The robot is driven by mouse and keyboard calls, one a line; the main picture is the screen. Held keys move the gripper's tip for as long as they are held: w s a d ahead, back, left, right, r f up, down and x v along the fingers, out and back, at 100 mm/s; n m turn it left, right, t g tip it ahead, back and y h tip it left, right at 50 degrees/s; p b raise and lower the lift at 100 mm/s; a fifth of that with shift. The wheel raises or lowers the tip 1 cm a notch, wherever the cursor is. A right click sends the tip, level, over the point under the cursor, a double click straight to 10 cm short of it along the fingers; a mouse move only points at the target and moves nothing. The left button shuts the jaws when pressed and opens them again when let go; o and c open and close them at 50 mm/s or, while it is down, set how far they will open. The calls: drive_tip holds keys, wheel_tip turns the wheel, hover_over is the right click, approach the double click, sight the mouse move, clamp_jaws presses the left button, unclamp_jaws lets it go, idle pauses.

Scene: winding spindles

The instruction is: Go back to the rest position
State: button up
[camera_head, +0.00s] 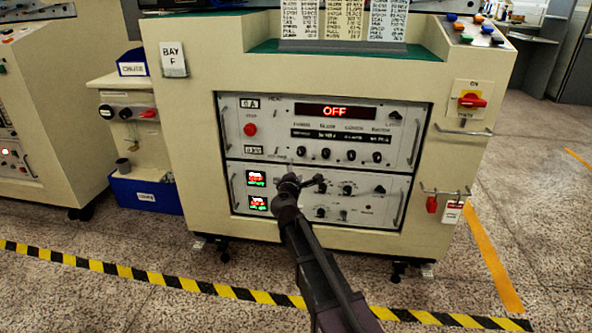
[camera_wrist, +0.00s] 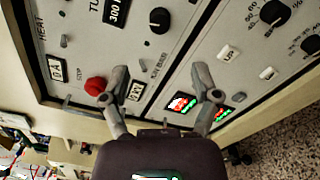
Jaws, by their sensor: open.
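My gripper (camera_head: 299,184) is in front of the lower control panel (camera_head: 362,219) of the cream machine (camera_head: 190,110) labelled BAY F. My arm reaches up to it from the bottom of the head view. In the wrist view my gripper (camera_wrist: 160,84) is open, its two fingers apart with nothing between them. The left finger overlaps the panel near a red button (camera_wrist: 96,86) in that view. The right finger is near small red and green displays (camera_wrist: 183,103). Whether the fingers touch the panel cannot be told.
The upper panel's display (camera_head: 335,111) reads OFF. A red rotary switch (camera_head: 472,100) and a red padlock (camera_head: 432,204) are on the right side. A blue bin (camera_head: 146,195) stands at left. Yellow-black tape (camera_head: 150,276) crosses the floor; open floor (camera_head: 545,220) lies to the right.

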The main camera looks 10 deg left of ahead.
drive_tip(key=s+d+f+m+g+h+p, duration=0.1)
drive_tip(key=s+d+m+g+h+p, duration=0.25)
drive_tip(key=d+m, duration=0.55)
drive_tip(key=s+d+f+m+g+h+p, duration=0.25)
drive_tip(key=s+d+m+g+p, duration=0.2)
drive_tip(key=d, duration=0.95)
drive_tip(key=s+d+m+g+y+p, duration=0.3)
drive_tip(key=s+m+g, duration=0.2)
drive_tip(key=s, duration=0.6)
drive_tip(key=s+d+m+g+y+p, duration=0.2)
drive_tip(key=s+m+g+y+p, duration=0.25)
drive_tip(key=s, duration=0.65)
wheel_tip(320, 180, up, 37)
drive_tip(key=p, duration=3.6)
drive_tip(key=shift+d+h+p, duration=0.2)
drive_tip(key=shift+h+p, duration=0.2)
drive_tip(key=shift+h, duration=0.05)
